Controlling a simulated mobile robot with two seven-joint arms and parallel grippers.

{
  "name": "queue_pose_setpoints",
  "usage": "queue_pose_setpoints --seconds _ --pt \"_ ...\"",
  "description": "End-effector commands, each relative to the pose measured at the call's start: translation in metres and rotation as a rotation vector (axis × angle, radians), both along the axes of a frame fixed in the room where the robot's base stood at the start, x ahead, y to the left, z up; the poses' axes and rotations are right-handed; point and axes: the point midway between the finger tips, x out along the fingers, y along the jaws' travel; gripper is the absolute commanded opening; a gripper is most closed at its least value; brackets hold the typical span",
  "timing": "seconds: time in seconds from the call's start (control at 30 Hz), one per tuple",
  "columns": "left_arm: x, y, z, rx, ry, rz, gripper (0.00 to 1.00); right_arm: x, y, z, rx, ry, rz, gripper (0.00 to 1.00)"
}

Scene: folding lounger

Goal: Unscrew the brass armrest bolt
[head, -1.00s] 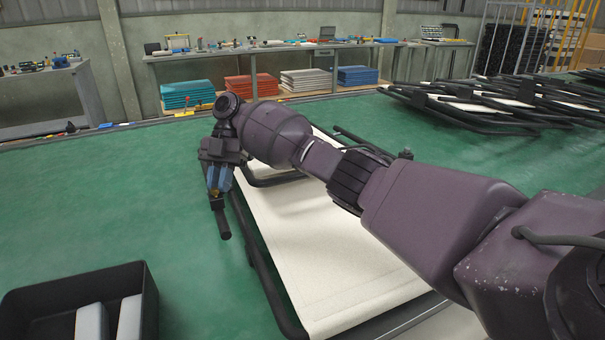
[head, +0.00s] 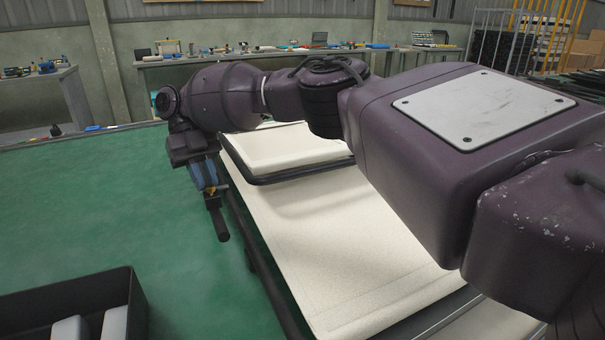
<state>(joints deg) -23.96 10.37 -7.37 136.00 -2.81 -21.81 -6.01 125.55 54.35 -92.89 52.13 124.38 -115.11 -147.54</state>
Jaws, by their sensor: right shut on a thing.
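The lounger (head: 330,240) has cream fabric on a dark tube frame and stretches from the middle to the bottom of the head view. A dark armrest (head: 219,222) with a rounded end shows at its left side. My right gripper (head: 211,187) reaches over the lounger from the right and points down at the armrest. Its bluish fingers are shut on the small brass bolt (head: 211,191), of which only a speck shows between the fingertips. Whether the bolt is still in its thread is hidden. My left gripper is not in view.
A black crate (head: 138,305) with pale blocks inside stands at the bottom left. The green surface (head: 110,210) left of the lounger is clear. Benches with tools (head: 160,62) stand along the back wall. My right arm hides much of the lounger's right side.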

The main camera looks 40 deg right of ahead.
Motion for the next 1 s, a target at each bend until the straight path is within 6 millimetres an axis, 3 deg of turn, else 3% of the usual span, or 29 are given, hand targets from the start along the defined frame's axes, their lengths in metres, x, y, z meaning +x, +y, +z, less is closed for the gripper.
queue_pose_setpoints --seconds 0.2,1.0 --pt "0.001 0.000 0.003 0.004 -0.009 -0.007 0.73 0.000 0.006 -0.001 -0.002 0.004 0.212 0.00" --pt "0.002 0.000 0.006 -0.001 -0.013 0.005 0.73 0.000 0.006 0.008 -0.001 0.001 0.214 0.00"
